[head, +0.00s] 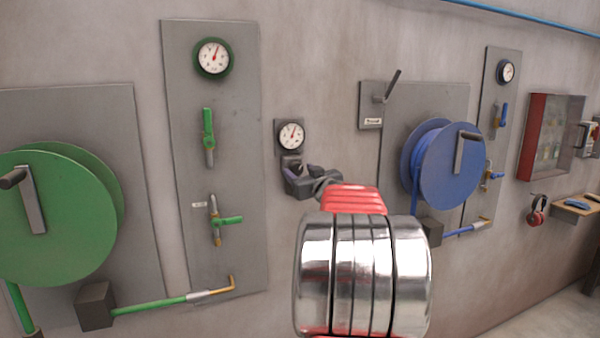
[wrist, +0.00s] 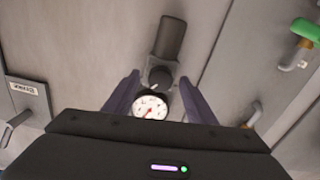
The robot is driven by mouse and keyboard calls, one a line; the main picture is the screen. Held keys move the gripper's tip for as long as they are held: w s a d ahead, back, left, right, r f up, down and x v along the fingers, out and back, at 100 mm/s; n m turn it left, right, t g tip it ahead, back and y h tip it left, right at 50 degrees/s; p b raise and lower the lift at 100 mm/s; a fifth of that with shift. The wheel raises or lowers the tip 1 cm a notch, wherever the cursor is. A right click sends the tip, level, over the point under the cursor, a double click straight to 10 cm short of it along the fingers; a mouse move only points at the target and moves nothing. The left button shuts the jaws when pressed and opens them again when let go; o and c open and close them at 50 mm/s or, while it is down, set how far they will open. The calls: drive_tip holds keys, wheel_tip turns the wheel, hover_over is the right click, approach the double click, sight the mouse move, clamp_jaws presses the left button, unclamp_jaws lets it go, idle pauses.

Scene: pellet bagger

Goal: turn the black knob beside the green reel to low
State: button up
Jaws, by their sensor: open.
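The green reel (head: 62,215) hangs on a grey panel at the left in the head view. A white-faced gauge (head: 291,135) sits on a small plate between the green and blue reels. It also shows in the wrist view (wrist: 149,106). In the wrist view a round black knob (wrist: 160,77) sits beside this gauge, with a dark cylinder (wrist: 171,40) beyond it. My gripper (head: 304,176) is open just below the gauge in the head view and hides most of the knob there. In the wrist view its two fingers lie either side of the knob; contact cannot be told.
A tall grey panel (head: 240,150) left of the gauge carries a green-rimmed gauge (head: 213,57) and green-handled valves. Right are a lever box (head: 369,121), the blue reel (head: 452,165) and a red cabinet (head: 536,135). The wall around the small gauge is mostly bare.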

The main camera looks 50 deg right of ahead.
drive_tip(key=shift+w+d, duration=0.25)
drive_tip(key=shift+w, duration=0.2)
drive_tip(key=shift+c, duration=0.5)
drive_tip(key=shift+s, duration=0.1)
drive_tip(key=c, duration=0.9)
